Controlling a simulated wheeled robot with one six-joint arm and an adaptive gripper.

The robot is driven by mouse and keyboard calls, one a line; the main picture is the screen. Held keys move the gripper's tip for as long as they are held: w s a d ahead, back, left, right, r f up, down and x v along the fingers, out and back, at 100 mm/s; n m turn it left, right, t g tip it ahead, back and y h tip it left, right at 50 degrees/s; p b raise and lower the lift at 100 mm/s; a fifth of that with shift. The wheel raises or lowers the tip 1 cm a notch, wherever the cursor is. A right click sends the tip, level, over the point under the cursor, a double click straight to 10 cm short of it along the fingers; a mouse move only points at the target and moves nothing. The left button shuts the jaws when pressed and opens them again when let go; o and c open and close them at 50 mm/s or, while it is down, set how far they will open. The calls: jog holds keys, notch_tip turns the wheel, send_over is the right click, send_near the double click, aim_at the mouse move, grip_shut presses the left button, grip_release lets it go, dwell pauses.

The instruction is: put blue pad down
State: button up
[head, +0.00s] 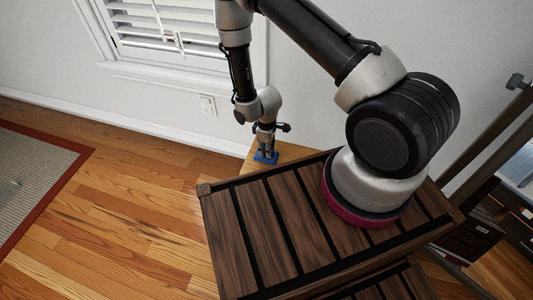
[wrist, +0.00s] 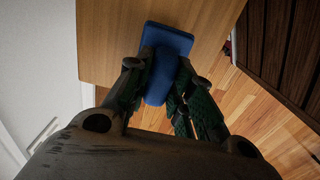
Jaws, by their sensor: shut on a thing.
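The blue pad (wrist: 168,38) is between the fingers of my gripper (wrist: 158,82) in the wrist view. It has a flat, wide part and a raised narrower part that the fingers hold. In the head view the blue pad (head: 266,157) shows under my gripper (head: 267,143), at the light wooden surface (head: 287,152). The pad is over that surface, near its edge in the wrist view. I cannot tell whether it touches the wood or is a little above it. My gripper points down and is shut on the pad.
The dark slatted wooden top (head: 240,225) beneath my arm's base stands close to the light surface. A white wall with a shuttered window (head: 165,25) is behind. Wooden floor (head: 120,210) is open at left, with a red-edged rug (head: 35,175).

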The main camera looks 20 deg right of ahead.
jog(key=shift+f, duration=1.4)
jog(key=o, duration=0.9)
jog(key=shift+f, duration=0.1)
